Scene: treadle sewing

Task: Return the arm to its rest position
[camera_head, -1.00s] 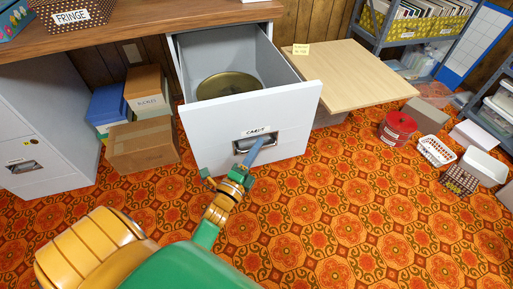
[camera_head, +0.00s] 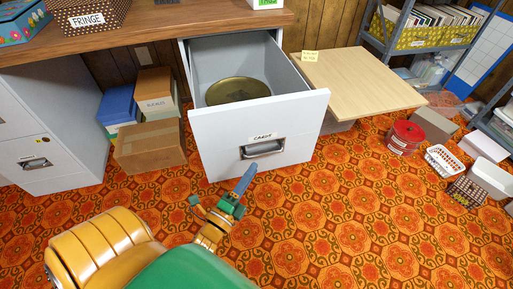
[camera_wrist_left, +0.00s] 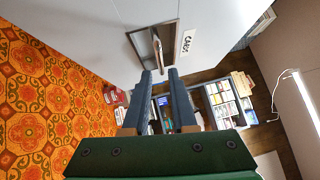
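My left gripper (camera_head: 248,172) is just in front of and below the open drawer's front (camera_head: 222,133). In the left wrist view its two blue fingers (camera_wrist_left: 160,74) stand apart with nothing between them, so it is open and empty. The drawer's dark handle (camera_head: 263,149) sits under a "CARDS" label, and it also shows beyond the fingertips in the left wrist view (camera_wrist_left: 154,46). The gripper looks clear of the handle. A round brass-coloured tin (camera_head: 238,90) lies inside the drawer. My right gripper is not in view.
A pale wooden board (camera_head: 358,82) juts out right of the drawer. Cardboard boxes (camera_head: 150,145) stand on the left beside a grey cabinet (camera_head: 60,160). A red round tin (camera_head: 405,136) and white baskets (camera_head: 445,159) are on the right. The patterned carpet in front is clear.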

